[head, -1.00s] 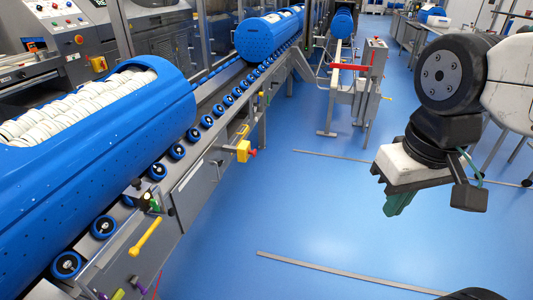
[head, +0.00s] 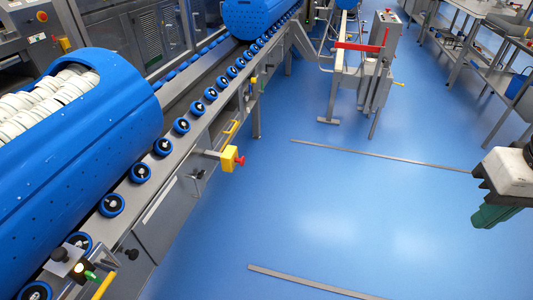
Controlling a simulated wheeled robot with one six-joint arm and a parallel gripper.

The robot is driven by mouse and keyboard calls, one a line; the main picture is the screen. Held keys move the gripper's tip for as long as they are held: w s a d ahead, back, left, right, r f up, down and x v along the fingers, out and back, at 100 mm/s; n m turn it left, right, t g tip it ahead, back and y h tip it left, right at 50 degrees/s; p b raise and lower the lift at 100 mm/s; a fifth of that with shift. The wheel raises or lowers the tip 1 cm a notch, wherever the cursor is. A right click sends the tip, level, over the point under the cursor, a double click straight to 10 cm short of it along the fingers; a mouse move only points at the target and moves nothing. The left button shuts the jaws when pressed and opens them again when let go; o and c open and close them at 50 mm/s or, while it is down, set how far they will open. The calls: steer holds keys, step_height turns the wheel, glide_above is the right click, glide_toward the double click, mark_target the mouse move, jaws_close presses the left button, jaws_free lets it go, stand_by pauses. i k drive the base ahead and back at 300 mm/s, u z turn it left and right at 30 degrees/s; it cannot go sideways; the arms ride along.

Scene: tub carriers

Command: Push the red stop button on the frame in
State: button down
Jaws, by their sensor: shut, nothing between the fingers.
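The red stop button (head: 240,160) sticks out to the right from a yellow box (head: 229,158). The box is mounted on the side of the grey conveyor frame (head: 178,205), left of the picture's middle. My gripper (head: 495,214), with green fingers, is at the right edge, far to the right of the button and apart from it. It is shut and empty. Part of its body is cut off by the picture's edge.
A blue tub (head: 75,150) with white contents lies on the conveyor's rollers, and another blue tub (head: 255,17) is further back. A grey control post (head: 380,62) stands beyond. Blue floor (head: 330,215) between the conveyor and my gripper is clear, apart from flat grey strips.

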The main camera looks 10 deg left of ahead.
mark_target(242, 161)
steer(key=u, duration=0.35)
steer(key=i, duration=0.9)
steer(key=u, duration=0.6)
